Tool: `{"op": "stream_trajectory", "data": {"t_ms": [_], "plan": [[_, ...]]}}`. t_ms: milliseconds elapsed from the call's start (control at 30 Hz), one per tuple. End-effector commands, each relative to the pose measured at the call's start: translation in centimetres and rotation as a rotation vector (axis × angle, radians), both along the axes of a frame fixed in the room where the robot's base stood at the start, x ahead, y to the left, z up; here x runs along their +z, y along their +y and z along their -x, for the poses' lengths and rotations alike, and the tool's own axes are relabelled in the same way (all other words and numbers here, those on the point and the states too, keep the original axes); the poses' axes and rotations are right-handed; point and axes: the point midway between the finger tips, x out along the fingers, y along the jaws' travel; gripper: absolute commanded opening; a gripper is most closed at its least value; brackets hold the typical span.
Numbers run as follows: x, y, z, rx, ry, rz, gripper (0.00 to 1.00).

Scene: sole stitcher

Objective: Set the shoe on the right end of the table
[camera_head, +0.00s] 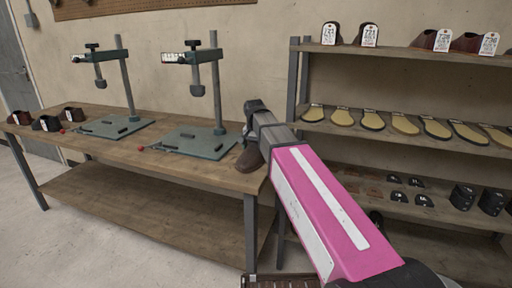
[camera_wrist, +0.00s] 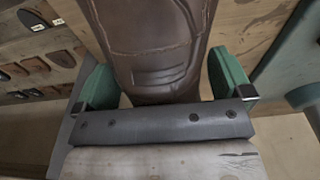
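A brown leather shoe (camera_head: 249,160) is at the right end of the wooden table (camera_head: 190,172), near the table's right edge. My gripper (camera_head: 252,132) is directly above it, pointing down. In the wrist view the shoe (camera_wrist: 150,45) lies between my two green fingers (camera_wrist: 165,85), one close against each side. They look shut on it. Whether the shoe's underside touches the tabletop is hard to tell, and part of the shoe is hidden behind my gripper.
Two green stitching stands (camera_head: 192,141) (camera_head: 114,126) stand left of the shoe, the nearer one close by. Several dark shoes (camera_head: 47,123) sit at the table's left end. A shelf rack (camera_head: 395,133) with soles and tagged shoes stands to the right.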

Motion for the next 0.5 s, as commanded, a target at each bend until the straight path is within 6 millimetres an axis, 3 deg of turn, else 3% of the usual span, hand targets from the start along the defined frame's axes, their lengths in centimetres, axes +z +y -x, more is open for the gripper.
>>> {"op": "stream_trajectory", "data": {"t_ms": [267, 500], "plan": [[0.2, 0.0, 0.0, 0.000, 0.000, 0.000, 1.00], [2.5, 0.1, 0.2, 0.000, -0.001, -0.001, 1.00]]}}
